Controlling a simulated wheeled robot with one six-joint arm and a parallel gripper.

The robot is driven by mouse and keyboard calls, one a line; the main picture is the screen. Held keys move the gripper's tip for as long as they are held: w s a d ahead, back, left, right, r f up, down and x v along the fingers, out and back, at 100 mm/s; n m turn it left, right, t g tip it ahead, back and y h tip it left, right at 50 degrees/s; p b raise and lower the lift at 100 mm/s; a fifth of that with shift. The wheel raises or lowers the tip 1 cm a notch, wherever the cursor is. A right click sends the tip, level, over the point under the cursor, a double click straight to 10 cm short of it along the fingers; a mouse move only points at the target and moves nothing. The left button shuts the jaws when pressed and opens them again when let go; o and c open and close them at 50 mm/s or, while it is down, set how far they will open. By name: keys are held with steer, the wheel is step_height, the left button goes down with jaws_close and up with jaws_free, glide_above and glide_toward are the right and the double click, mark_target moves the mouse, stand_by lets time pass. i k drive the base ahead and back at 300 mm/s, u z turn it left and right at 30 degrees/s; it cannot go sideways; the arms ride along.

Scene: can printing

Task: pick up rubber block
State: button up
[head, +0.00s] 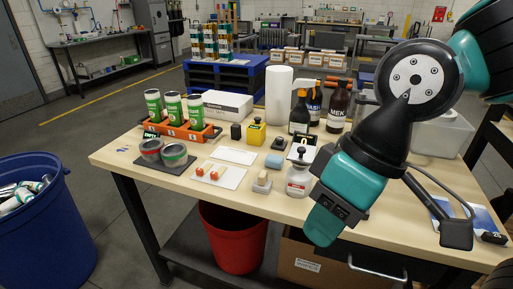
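Two small blocks lie near the middle of the wooden table, and I cannot tell for sure which is the rubber block. One is a beige block (263,177) on a grey base, near the front edge. The other is a flat grey-blue block (275,161) just behind it. My arm reaches in from the right, with its teal and black end hanging over the table's front edge. My gripper (323,226) is to the right of both blocks and apart from them. Its fingers cannot be made out, so its opening is unclear.
A white plate (219,176) with orange-and-white pieces, round tins (174,155) and an orange rack (184,134) of green cans are left. Dark bottles (337,108) stand behind. A red bin (234,238) is below.

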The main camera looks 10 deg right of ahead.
mark_target(236, 129)
steer(key=u, duration=0.3)
steer(key=k, duration=0.35)
steer(key=u, duration=1.4)
steer(key=i, duration=0.85)
steer(key=z, duration=1.05)
steer(key=i, duration=0.6)
steer(key=z, duration=0.65)
steer(key=i, duration=0.55)
